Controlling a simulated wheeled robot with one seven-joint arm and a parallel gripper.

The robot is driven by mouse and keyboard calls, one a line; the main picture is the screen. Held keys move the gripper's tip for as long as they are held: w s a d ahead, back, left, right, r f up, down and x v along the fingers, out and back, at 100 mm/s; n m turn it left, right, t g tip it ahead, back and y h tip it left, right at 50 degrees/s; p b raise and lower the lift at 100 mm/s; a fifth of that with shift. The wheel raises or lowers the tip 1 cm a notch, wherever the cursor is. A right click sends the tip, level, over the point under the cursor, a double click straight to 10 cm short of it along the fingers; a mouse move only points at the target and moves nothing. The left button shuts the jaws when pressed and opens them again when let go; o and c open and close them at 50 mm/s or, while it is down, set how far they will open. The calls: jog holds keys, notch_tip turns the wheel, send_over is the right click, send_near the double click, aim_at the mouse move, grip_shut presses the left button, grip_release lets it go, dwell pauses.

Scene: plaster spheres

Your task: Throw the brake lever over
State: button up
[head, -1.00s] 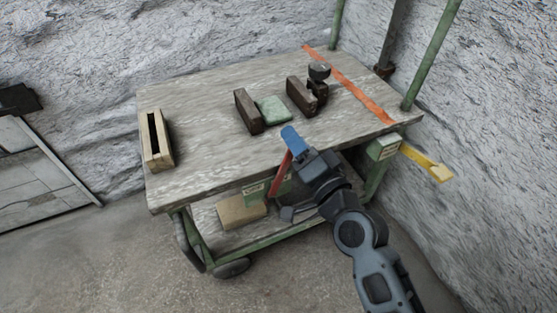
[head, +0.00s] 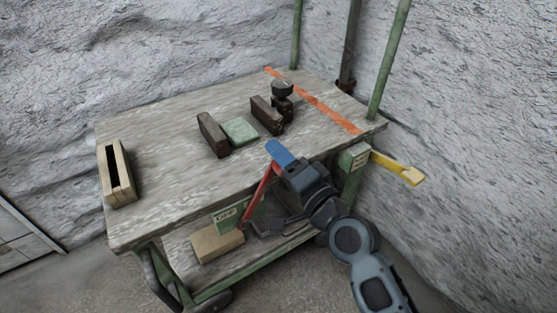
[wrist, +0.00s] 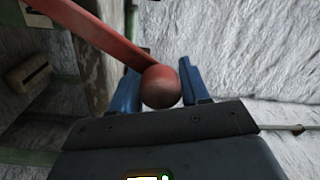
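A red lever (head: 258,195) slants up from the front of the cart, beside a small green labelled box (head: 226,215). In the wrist view the red bar (wrist: 105,38) ends in a round red knob (wrist: 160,87). My gripper (head: 277,152) has blue fingers and is at the lever's top end, by the table's front edge. In the wrist view my gripper's fingers (wrist: 160,80) stand on both sides of the knob, with no clear gap. A yellow lever (head: 398,167) sticks out at the cart's right end, by another green labelled box (head: 354,158).
The worn cart top (head: 165,165) carries a slotted wooden block (head: 116,174), two dark brown blocks, a green pad (head: 239,131) and a dark knobbed piece (head: 283,90). An orange stripe (head: 315,102) crosses its right part. A tan block (head: 217,244) lies on the lower shelf. Rough walls stand behind and right.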

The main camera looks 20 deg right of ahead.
jog(key=shift+o, duration=1.1)
jog(key=shift+f, duration=0.1)
jog(key=shift+s, duration=0.1)
jog(key=v, duration=0.7)
jog(key=shift+s+d+b, duration=0.2)
jog(key=shift+s+b, duration=0.05)
jog(key=shift+b, duration=0.1)
